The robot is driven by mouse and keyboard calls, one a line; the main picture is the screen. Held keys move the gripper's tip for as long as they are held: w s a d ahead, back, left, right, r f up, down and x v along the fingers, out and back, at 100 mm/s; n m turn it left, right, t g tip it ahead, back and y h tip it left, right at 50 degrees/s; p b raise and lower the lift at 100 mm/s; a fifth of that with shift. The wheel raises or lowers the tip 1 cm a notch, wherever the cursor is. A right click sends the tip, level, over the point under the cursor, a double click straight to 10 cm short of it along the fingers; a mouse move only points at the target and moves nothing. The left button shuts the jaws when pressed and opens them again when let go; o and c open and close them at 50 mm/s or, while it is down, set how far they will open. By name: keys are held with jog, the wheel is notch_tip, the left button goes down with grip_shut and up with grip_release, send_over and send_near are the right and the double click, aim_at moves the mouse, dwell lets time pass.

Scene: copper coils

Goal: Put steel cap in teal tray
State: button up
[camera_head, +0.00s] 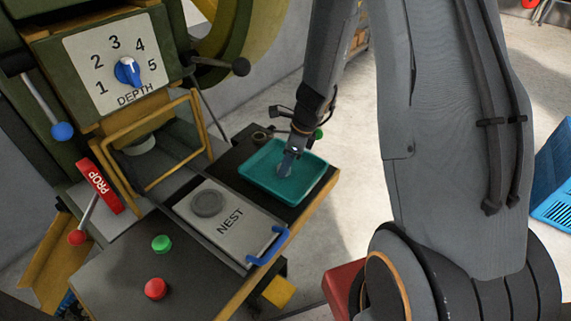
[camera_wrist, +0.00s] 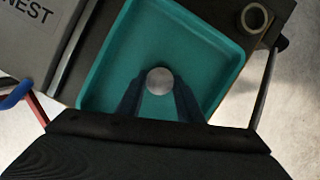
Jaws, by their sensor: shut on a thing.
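The teal tray (camera_head: 262,187) lies on the dark bench top beside the nest plate; it also shows in the wrist view (camera_wrist: 208,28). My gripper (camera_head: 287,168) is over the tray, pointing down. In the wrist view, its two dark fingers (camera_wrist: 159,94) are shut on the steel cap (camera_wrist: 159,80), a round grey disc seen from above, inside the tray's outline. I cannot tell whether the cap touches the tray floor. In the head view the cap is mostly hidden at the fingertips.
The nest plate (camera_head: 232,222) with a round grey disc (camera_head: 207,203) and a blue handle (camera_head: 267,246) is left of the tray. A ring (camera_wrist: 254,17) lies behind the tray. Green (camera_head: 161,243) and red (camera_head: 155,289) buttons are in front. The yellow guard frame (camera_head: 160,186) stands left.

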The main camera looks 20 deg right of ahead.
jog(key=shift+f, duration=0.15)
jog(key=o, duration=1.1)
jog(key=shift+o, duration=0.2)
jog(key=p+v, duration=0.1)
jog(key=v, duration=1.1)
jog(key=s+a+r+n+h, duration=0.1)
jog(key=s+r+n, duration=0.1)
jog(key=s+n, duration=0.6)
jog(key=s+a+r+n+g+h, duration=0.1)
jog(key=s+n, duration=0.7)
jog(key=n, duration=0.8)
jog(key=shift+a+r+h, duration=0.4)
jog(key=shift+a+r, duration=0.25)
jog(key=shift+r, duration=0.25)
